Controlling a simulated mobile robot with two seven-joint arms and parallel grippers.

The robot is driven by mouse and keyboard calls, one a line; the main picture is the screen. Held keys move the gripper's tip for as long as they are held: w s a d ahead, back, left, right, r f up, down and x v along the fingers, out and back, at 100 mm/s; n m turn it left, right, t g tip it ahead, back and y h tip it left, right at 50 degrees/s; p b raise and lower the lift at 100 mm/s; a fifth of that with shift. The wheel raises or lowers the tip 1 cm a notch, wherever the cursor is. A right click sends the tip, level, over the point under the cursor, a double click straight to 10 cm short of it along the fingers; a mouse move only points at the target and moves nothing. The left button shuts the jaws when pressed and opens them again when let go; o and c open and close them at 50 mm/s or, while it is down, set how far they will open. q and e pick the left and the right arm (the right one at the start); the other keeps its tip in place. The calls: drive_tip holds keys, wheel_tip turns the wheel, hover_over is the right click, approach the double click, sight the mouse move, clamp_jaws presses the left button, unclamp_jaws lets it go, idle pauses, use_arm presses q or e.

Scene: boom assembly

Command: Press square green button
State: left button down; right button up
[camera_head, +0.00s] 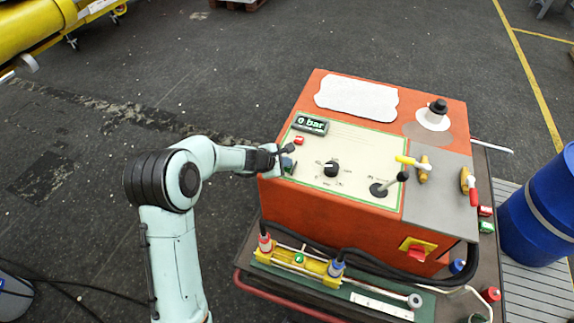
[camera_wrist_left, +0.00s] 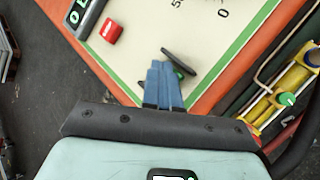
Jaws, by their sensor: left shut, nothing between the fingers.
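The square green button (camera_wrist_left: 179,72) is mostly hidden; a dark green patch shows at the fingertips in the left wrist view, beside a dark elongated piece. My left gripper (camera_head: 284,157) is at the left front corner of the cream control panel (camera_head: 345,148) in the head view, with its fingers over the button's area. In the left wrist view its blue fingers (camera_wrist_left: 164,82) are together and empty, pointing at the panel. I cannot tell whether they touch the button. My right gripper is not in view.
A red button (camera_head: 299,140) and the "0 bar" display (camera_head: 310,124) lie just behind the gripper. Dark floor lies open at left.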

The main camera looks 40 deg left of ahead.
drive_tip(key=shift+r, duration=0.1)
use_arm(q)
drive_tip(key=shift+r+p, duration=0.8)
drive_tip(key=shift+r, duration=0.1)
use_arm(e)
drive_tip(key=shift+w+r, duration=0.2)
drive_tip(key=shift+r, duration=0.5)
use_arm(q)
wheel_tip(320, 180, up, 5)
drive_tip(key=p, duration=0.4)
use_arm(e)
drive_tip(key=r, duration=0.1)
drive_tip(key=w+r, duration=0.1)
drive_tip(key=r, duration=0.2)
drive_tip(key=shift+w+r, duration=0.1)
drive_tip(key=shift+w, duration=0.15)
